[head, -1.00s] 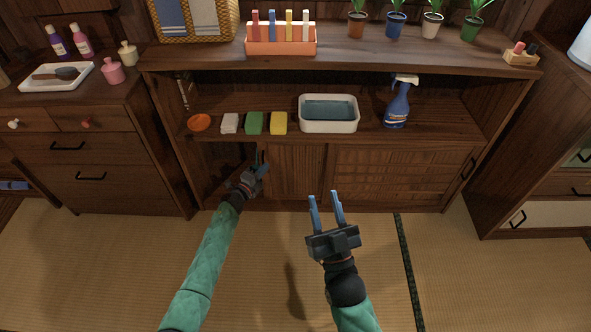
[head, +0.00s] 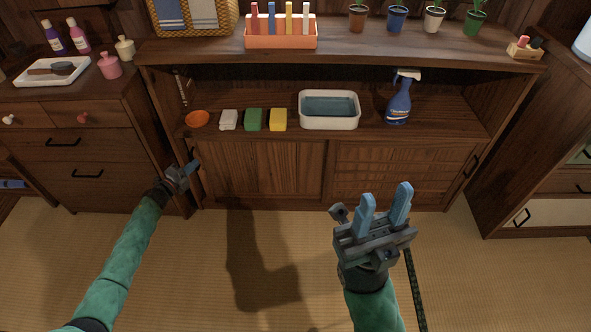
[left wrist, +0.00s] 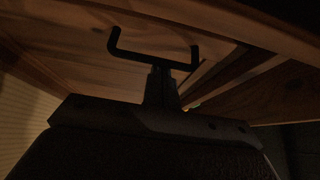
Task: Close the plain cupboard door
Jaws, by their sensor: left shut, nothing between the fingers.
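The plain cupboard door (head: 268,170) is a smooth brown wooden panel in the lower left of the cupboard. It spans from near the left side post to the slatted door, and no dark opening shows at its left. My left gripper (head: 191,168) is shut and empty at the door's left edge. In the left wrist view, a black bar handle (left wrist: 152,63) lies just ahead of the dark fingers; I cannot tell whether they touch. My right gripper (head: 385,198) is open and empty, in front of the slatted door.
The slatted door (head: 405,172) with a dark handle (head: 470,167) fills the lower right. The shelf above holds an orange bowl (head: 197,119), sponges (head: 254,120), a white basin (head: 329,123) and a spray bottle (head: 399,101). A drawer chest (head: 75,150) stands close at left. The tatami floor is clear.

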